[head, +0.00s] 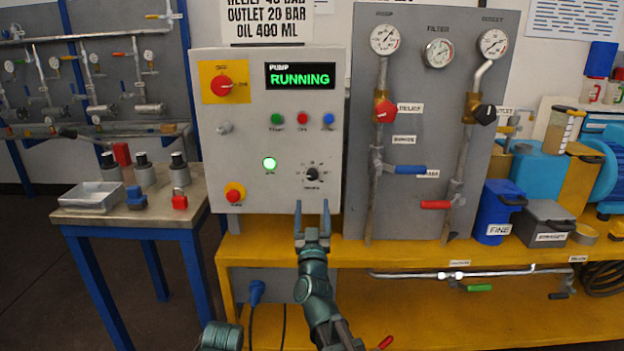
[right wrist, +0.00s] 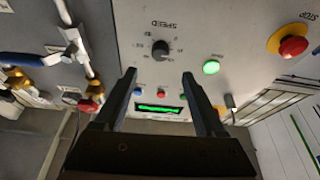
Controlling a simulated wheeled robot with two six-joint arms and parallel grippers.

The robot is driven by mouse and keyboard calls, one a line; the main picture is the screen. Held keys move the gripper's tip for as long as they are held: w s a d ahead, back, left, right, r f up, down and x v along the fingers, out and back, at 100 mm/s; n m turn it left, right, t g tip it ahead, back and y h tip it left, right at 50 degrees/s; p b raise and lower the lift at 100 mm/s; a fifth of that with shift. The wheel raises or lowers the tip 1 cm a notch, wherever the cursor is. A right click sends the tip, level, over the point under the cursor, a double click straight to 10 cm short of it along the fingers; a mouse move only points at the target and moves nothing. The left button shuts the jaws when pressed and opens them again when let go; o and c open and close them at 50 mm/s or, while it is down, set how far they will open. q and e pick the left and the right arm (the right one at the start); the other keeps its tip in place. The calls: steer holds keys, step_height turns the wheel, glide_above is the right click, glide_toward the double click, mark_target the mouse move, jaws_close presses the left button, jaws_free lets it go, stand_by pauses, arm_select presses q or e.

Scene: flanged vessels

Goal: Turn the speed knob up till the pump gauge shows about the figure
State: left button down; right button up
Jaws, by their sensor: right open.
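The black speed knob (head: 312,174) sits low on the right of the grey control box (head: 250,140), with a printed scale around it. The display (head: 300,76) reads RUNNING in green. The pump gauge (head: 385,39) is the left round dial on the grey panel; its reading is too small to tell. My right gripper (head: 312,214) is open and empty just below the knob, fingers pointing up. In the right wrist view, the knob (right wrist: 160,48) shows upside down beyond and between the two open fingertips (right wrist: 159,76), apart from them. My left gripper is out of view.
A red stop button (head: 235,193) and a lit green lamp (head: 270,163) are left of the knob. A blue-handled valve (head: 410,170) is to its right. The yellow bench (head: 400,255) runs below the box. A sign (head: 267,22) reads OUTLET 20 BAR.

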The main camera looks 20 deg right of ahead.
mark_target(312, 177)
steer(key=p+x, duration=0.3)
steer(key=x, duration=0.6)
steer(key=shift+w, duration=0.25)
